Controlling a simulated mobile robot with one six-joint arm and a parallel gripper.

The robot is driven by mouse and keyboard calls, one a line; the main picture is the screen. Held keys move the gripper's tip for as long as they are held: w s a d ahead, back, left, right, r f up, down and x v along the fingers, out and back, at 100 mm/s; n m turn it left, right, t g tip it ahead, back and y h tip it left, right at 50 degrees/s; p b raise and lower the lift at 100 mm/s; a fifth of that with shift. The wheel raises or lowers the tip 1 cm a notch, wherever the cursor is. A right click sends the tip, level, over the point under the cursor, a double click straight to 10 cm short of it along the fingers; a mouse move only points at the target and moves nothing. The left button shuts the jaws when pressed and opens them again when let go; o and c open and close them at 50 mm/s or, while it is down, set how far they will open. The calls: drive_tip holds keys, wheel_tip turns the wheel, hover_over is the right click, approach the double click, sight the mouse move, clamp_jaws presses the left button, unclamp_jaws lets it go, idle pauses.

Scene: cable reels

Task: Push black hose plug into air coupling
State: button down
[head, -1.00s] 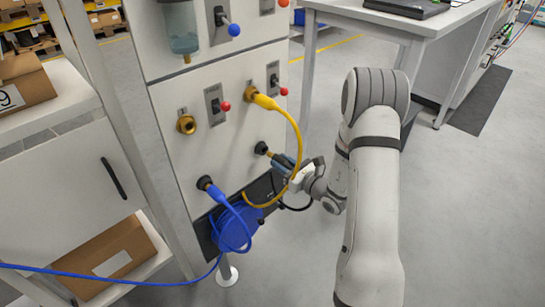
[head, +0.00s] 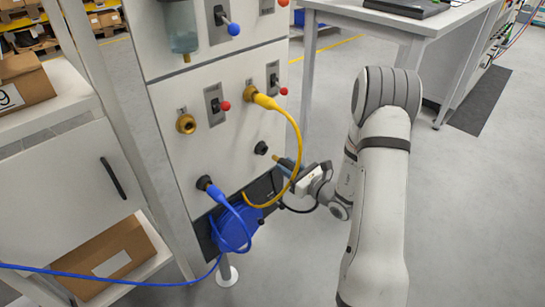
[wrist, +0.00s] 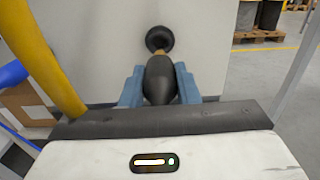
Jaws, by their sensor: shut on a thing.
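My gripper (head: 286,164) is shut on the black hose plug, in front of the panel's lower right. In the wrist view the dark plug body (wrist: 160,80) sits between the two blue fingers, its brass tip pointing at the panel. The black air coupling (head: 261,148) is a round dark socket on the panel; it also shows in the wrist view (wrist: 159,38), just beyond the brass tip. In the head view a small gap separates the tip from the coupling. The far side of the plug is hidden by my fingers.
A yellow hose (head: 297,137) loops down from its brass coupling close beside my gripper. A blue plug (head: 205,184) sits in the panel's lower left, above a blue hose coil (head: 233,229). An empty brass coupling (head: 186,124) is higher left.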

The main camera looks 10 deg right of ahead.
drive_tip(key=shift+v, duration=2.3)
